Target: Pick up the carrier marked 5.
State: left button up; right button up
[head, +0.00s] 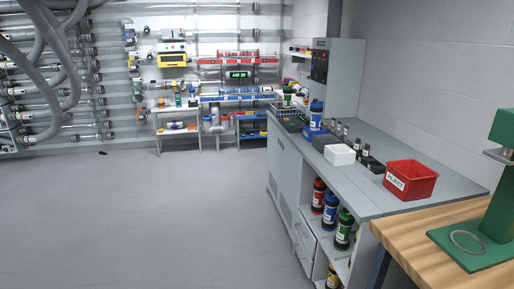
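Several capped cylindrical carriers with white labels are in the head view; the numbers are too small to read, so I cannot tell which is marked 5. On the open shelf in the counter's end stand a red carrier (318,195), a blue carrier (330,211) and a green carrier (344,231), upright in a row. A partly hidden carrier with yellow (333,277) is on the shelf below. Another blue carrier (316,113) stands on a blue block on the counter. A green-capped carrier (287,96) is farther back. Neither of my grippers is in view.
The grey counter (372,193) holds a red reject bin (410,180), a white box (340,154) and small dark items. A wooden bench (418,258) with a green press (495,215) is at the right front. The floor (150,220) at left is mostly clear.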

aim_at(316, 110)
jog(key=i, duration=2.05)
